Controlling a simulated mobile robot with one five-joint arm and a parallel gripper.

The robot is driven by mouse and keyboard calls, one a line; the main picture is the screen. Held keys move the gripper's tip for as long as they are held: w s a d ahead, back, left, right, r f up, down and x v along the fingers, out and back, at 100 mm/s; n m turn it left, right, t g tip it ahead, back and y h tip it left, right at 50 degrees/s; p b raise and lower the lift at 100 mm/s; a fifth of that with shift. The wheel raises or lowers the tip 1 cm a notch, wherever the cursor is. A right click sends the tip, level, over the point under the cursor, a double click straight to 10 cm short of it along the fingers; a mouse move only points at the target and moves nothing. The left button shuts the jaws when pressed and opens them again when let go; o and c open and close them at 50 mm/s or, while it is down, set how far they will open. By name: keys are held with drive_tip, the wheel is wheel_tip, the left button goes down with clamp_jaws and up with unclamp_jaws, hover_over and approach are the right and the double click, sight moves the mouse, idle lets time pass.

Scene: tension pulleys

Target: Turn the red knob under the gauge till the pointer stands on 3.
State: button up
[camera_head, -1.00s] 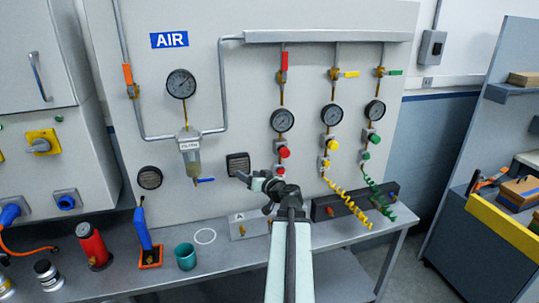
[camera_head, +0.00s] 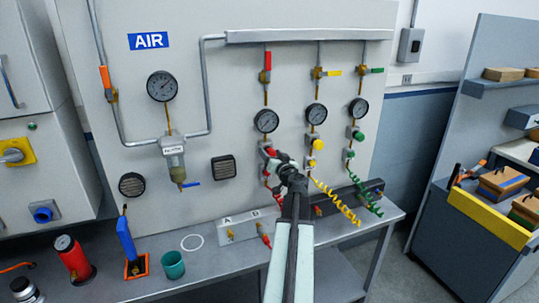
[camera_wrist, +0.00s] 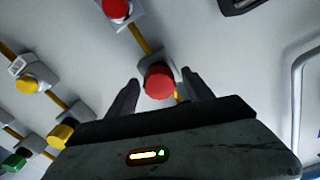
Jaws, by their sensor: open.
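The gauge above the red knob (camera_head: 265,121) hangs on the red-handled line of the panel; its pointer is too small to read. In the head view my gripper (camera_head: 272,158) is just below this gauge and largely covers the red fittings there. In the wrist view a red knob (camera_wrist: 158,82) shows between the two spread fingertips (camera_wrist: 160,84). My gripper is open, with one finger on each side of the knob; I cannot tell whether they touch it. A second red knob (camera_wrist: 117,10) is at the top of the wrist view, outside the fingers.
Yellow fittings (camera_head: 318,145) and green fittings (camera_head: 358,134) sit to the right, with a yellow coiled hose (camera_head: 338,203) below. The bench (camera_head: 220,262) holds a teal cup (camera_head: 173,265) and a red cylinder (camera_head: 72,258). A grey pipe (camera_wrist: 303,85) runs at the wrist view's right.

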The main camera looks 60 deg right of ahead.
drive_tip(key=shift+a, duration=0.1)
clamp_jaws()
drive_tip(key=m, duration=0.7)
drive_tip(key=shift+d+f+m, duration=0.1)
drive_tip(key=shift+d+m, duration=0.1)
drive_tip(key=shift+m, duration=0.1)
drive_tip(key=m, duration=0.3)
drive_tip(key=shift+s, duration=0.1)
drive_tip(key=shift+f+m, duration=0.15)
drive_tip(key=shift+m, duration=1.85)
